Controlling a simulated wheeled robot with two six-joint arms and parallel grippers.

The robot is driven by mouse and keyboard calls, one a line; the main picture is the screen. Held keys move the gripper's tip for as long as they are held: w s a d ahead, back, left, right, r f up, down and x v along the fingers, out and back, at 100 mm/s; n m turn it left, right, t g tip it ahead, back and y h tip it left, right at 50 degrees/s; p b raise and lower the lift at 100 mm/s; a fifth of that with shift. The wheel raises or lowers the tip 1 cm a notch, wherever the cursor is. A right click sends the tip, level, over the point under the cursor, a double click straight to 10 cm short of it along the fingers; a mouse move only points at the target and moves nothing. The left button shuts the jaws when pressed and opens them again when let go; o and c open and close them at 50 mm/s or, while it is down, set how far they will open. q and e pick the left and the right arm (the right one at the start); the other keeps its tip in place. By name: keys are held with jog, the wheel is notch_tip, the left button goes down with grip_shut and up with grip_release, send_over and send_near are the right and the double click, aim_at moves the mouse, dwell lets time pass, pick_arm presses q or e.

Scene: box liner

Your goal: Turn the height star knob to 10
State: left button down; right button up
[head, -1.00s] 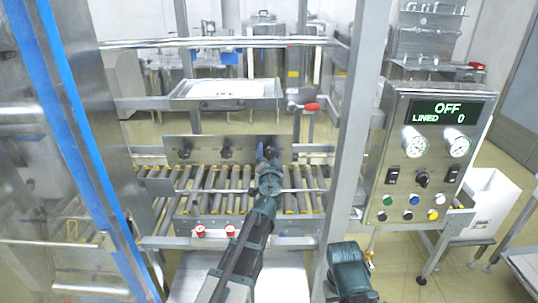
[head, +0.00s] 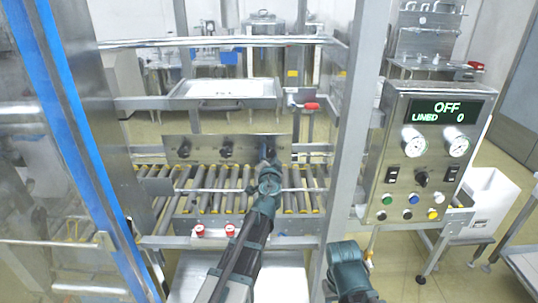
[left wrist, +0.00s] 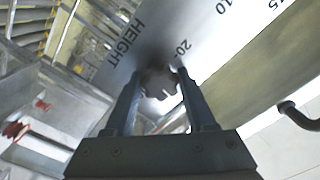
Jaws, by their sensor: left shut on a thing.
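The height star knob (left wrist: 158,82) is dark and lobed, and sits on a metal plate (left wrist: 205,45). In the left wrist view the plate is marked HEIGHT, with 20, 10 and a number ending in 5 along its edge. My left gripper (left wrist: 156,80) is shut on the knob, one finger on each side. I cannot tell the knob's pointer setting. In the head view my left gripper (head: 267,163) reaches the right end of the plate and hides this knob. My right arm shows at bottom right, its gripper out of view.
Two other dark knobs, one left (head: 184,150) and one middle (head: 226,150), are on the plate. A roller conveyor (head: 205,190) runs below it. Two red buttons (head: 199,230) sit on the front rail. A control panel (head: 427,150) reading OFF, LINED 0, stands right of an upright post (head: 352,130).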

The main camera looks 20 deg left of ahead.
pick_arm(q)
jog(key=m, duration=1.3)
jog(key=shift+s+m, duration=0.1)
jog(key=shift+m, duration=2)
jog(key=shift+c, duration=1.2)
grip_release()
